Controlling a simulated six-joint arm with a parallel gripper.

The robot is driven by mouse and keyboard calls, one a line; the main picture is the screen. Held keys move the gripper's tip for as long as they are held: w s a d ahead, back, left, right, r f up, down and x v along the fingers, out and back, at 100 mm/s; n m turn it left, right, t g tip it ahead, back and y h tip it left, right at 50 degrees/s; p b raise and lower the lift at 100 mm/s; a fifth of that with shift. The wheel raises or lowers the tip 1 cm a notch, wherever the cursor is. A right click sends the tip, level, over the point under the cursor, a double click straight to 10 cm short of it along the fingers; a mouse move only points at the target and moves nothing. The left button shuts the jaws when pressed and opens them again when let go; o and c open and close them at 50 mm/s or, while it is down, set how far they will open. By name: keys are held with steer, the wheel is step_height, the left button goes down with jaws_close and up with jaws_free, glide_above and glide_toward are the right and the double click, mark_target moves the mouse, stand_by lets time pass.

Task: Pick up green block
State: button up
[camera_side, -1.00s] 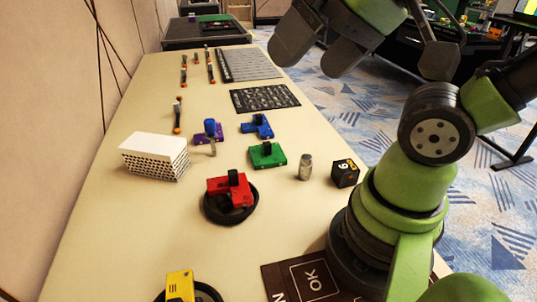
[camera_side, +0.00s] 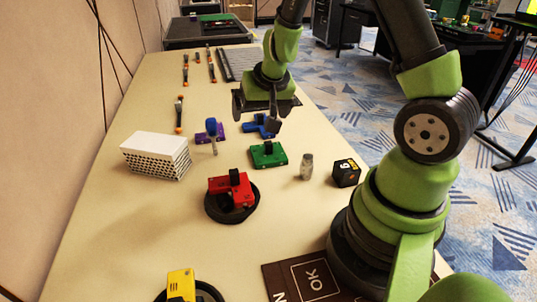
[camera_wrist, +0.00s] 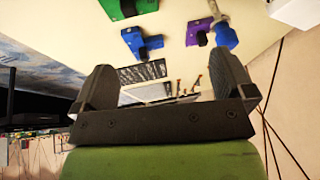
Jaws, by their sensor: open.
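The green block (camera_side: 268,154), with a dark knob on top, lies on the table in the side view, left of a small metal cylinder. In the wrist view a green block (camera_wrist: 128,7) is cut off by the top edge, ahead of the jaws. My gripper (camera_side: 256,112) hangs open and empty above the table in the side view, beyond the green block and higher than it. Its two fingers (camera_wrist: 163,75) are spread wide in the wrist view, with nothing between them.
The purple block (camera_side: 210,134), the red block (camera_side: 230,188) on a black ring, the white perforated box (camera_side: 157,154), the metal cylinder (camera_side: 307,167) and the black cube (camera_side: 345,173) stand around the green block.

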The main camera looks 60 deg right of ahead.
mark_target(267, 145)
steer(key=shift+g+h, duration=0.4)
steer(key=shift+g, duration=0.3)
steer(key=shift+s+d+f+x, duration=0.15)
steer(key=shift+s+x, duration=0.3)
steer(key=shift+x, duration=1.75)
steer(key=shift+s+d+x, duration=0.15)
steer(key=shift+s+x, duration=0.25)
steer(key=shift+x, duration=1.85)
steer(key=shift+s+d+f+x, duration=0.15)
steer(key=shift+s+x, duration=0.3)
steer(key=shift+x, duration=1.75)
steer(key=shift+r, duration=0.1)
steer(key=c, duration=0.8)
